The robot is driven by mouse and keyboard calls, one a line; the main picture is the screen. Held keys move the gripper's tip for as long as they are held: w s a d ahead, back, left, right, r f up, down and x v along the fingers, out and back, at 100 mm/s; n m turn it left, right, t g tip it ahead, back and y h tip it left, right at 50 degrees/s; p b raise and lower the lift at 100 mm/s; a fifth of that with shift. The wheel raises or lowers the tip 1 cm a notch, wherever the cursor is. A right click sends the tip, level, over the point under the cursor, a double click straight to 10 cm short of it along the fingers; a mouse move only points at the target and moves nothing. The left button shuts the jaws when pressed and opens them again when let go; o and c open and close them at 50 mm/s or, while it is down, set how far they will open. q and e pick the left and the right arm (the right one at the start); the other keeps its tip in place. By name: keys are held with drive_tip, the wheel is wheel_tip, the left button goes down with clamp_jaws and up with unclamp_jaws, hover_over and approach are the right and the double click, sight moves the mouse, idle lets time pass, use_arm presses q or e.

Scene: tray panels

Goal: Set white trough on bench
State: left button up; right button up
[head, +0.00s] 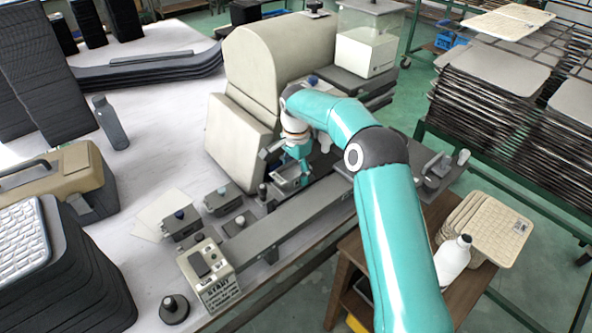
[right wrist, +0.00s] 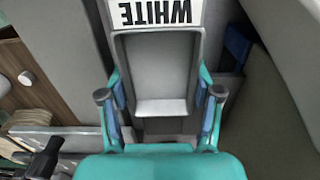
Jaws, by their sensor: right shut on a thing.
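The white trough (right wrist: 160,65) is a light grey open box with a "WHITE" label, which reads upside down in the right wrist view. My right gripper (right wrist: 160,88) is shut on it, with one finger against each side wall. In the head view the right gripper (head: 300,166) holds the trough (head: 287,183) beside the large beige machine and behind the long grey rail; whether it touches what is below is unclear. The inside of the trough looks empty. The white-topped bench (head: 160,165) spreads to the left. My left gripper is not in view.
The beige machine (head: 255,70) stands close behind the gripper. The grey rail (head: 290,220) runs in front, with a START box (head: 208,272) at its left end. Small grey boxes (head: 180,222) and a grey bottle (head: 110,122) stand on the bench. Bare bench top lies between them.

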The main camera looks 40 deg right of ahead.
drive_tip(key=shift+f, duration=0.1)
drive_tip(key=o, duration=1.7)
drive_tip(key=shift+f, duration=0.1)
